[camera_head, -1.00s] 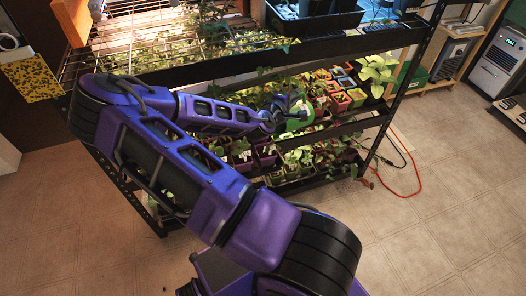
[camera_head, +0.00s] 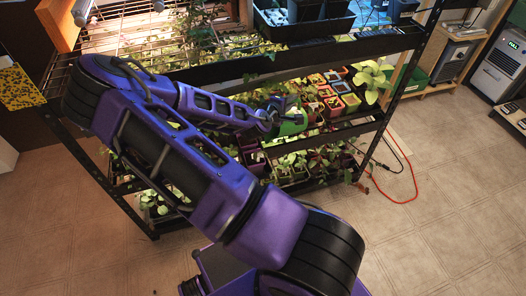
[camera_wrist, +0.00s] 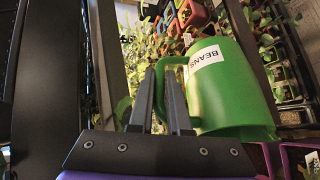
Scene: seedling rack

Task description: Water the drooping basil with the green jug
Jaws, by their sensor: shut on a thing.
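The green jug (camera_wrist: 228,92) bears a white label reading "BEANS" and fills the right middle of the wrist view. My gripper (camera_wrist: 162,75) is shut on the jug's handle, to the left of its body. In the head view the jug (camera_head: 292,123) shows small and partly hidden at the end of my arm, at the rack's lower plant level. My gripper (camera_head: 271,115) is there too, hard to make out. I cannot tell which plant is the drooping basil. Whether the jug is tilted is unclear.
The black rack's upper shelf edge (camera_head: 220,68) runs above my forearm. Colourful pots (camera_head: 338,88) crowd around the jug. A broad-leaved plant (camera_head: 372,78) stands right of them. A red cable (camera_head: 412,178) lies on the floor at right, where there is open room.

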